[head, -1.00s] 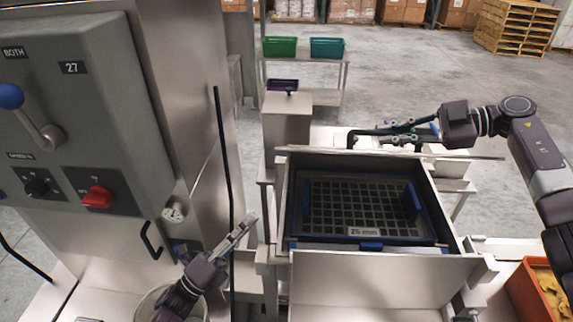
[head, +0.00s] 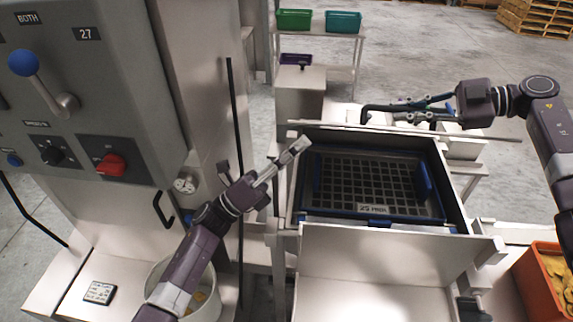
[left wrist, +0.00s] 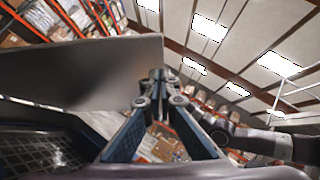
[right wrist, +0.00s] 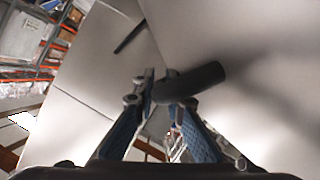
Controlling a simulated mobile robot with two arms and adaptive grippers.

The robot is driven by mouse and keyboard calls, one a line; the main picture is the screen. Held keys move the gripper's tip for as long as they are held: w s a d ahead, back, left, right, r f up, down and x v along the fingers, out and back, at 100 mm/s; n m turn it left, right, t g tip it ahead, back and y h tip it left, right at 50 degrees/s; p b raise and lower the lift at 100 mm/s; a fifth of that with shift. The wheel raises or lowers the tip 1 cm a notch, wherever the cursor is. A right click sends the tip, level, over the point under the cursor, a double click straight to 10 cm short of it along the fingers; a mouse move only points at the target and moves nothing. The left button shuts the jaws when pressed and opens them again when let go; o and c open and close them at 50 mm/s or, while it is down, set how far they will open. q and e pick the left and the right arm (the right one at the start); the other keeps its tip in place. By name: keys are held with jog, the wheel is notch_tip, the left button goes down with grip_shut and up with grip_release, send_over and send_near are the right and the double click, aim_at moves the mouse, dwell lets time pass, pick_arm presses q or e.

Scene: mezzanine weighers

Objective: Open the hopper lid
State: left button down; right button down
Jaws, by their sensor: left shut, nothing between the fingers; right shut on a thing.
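My left gripper (head: 300,146) is shut and empty over the hopper's left rim, near the lid's left end. Whether it touches the lid cannot be told.
A grey control box (head: 75,100) with a blue-knobbed lever and red switch is at left. A white bucket (head: 205,300) stands below my left arm. An orange crate (head: 535,290) is at lower right. A shelf with green (head: 294,20) and teal bins stands behind.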

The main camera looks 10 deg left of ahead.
pick_arm(q)
jog(key=shift+w+r, duration=0.55)
jog(key=shift+r, duration=0.2)
